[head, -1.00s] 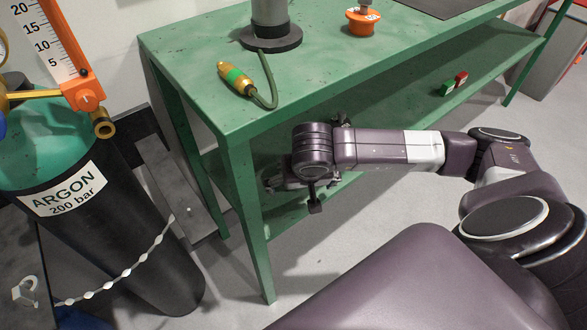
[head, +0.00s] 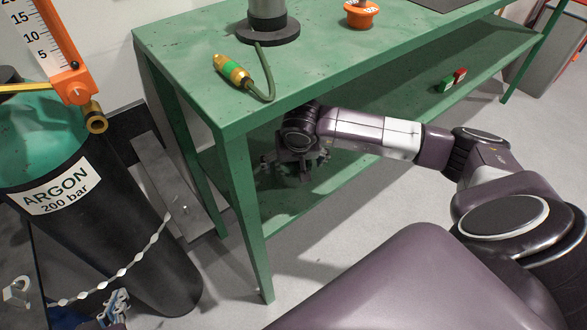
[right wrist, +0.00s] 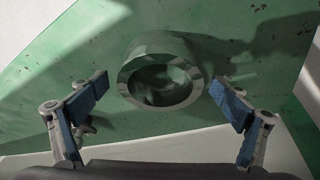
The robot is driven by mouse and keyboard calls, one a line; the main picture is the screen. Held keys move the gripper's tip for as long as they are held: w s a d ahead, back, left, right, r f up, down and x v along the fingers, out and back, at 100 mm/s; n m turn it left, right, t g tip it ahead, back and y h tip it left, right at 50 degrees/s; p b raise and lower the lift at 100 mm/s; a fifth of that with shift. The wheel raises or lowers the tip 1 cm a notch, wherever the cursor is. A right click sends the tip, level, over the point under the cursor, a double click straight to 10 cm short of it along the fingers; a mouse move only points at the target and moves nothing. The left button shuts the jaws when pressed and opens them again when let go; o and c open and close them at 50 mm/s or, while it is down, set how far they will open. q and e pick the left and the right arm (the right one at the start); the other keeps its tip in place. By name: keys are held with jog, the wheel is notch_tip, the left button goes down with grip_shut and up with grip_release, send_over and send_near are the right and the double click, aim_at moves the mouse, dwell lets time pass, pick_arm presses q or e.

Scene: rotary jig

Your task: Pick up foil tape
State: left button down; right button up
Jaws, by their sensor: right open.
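The foil tape, a grey shiny roll (right wrist: 157,50), shows in the right wrist view on the green lower shelf (right wrist: 75,62). Its round hole faces my camera. My right gripper (right wrist: 160,95) is open, with one blue-padded finger on each side of the roll and visible gaps between. In the head view my right gripper (head: 297,172) is under the bench top, over the lower shelf; I cannot make out the roll clearly there. My left gripper (head: 115,306) is only partly in view at the bottom left, and its opening is unclear.
The green bench top (head: 190,55) and its front leg (head: 250,220) are close to my right arm. A red and green block (head: 453,80) lies farther right on the shelf. A black argon cylinder (head: 120,240) with a chain stands at left.

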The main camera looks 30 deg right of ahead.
jog(key=shift+c, duration=0.5)
jog(key=c, duration=1.3)
jog(key=shift+r, duration=0.15)
